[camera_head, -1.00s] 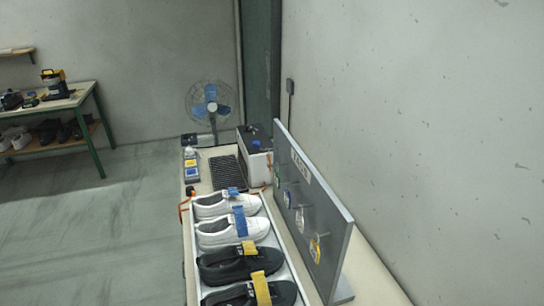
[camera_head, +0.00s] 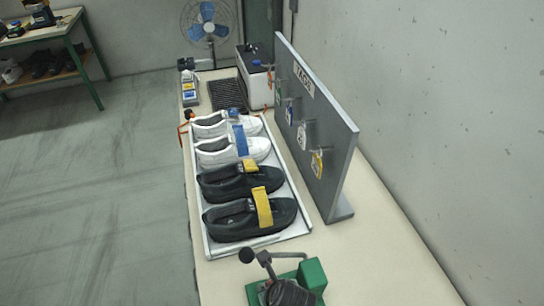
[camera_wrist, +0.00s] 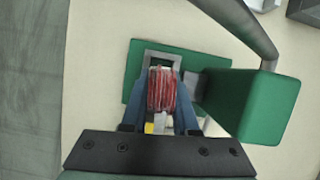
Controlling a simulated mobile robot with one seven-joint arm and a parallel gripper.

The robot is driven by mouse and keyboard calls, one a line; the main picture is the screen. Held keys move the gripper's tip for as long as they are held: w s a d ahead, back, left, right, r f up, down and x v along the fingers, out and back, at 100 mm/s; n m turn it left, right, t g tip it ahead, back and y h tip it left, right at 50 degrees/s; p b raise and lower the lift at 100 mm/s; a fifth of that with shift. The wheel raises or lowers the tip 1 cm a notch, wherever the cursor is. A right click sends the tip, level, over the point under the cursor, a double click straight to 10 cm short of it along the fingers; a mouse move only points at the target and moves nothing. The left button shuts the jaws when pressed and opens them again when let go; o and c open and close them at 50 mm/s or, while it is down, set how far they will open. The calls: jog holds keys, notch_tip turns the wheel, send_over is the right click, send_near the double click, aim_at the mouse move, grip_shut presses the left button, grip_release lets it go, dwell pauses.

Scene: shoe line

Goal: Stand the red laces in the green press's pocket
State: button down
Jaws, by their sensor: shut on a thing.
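The red laces (camera_wrist: 162,90), a striped bundle with a pale band and a yellow patch at its near end, are between the fingers of my gripper (camera_wrist: 160,112) in the wrist view. My gripper is shut on them. The green press (camera_wrist: 250,102) has a flat green base, a tall green block and a dark curved handle. The pocket (camera_wrist: 161,55), a grey-rimmed opening on the base, shows just beyond the laces' far end. I cannot tell whether the laces are inside it or above it. In the head view the press (camera_head: 312,275) stands at the bottom, partly cut off, with a dark shape over its base.
A white tray (camera_head: 209,243) with white and black shoes bearing blue and yellow straps lies behind the press. A grey upright board (camera_head: 335,150) with hanging tags stands on the right. The bench top (camera_head: 385,240) is clear right of the press.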

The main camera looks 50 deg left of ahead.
jog(key=shift+f, duration=0.3)
jog(key=c, duration=0.6)
grip_release()
jog(key=v, duration=1.3)
jog(key=shift+a, duration=0.1)
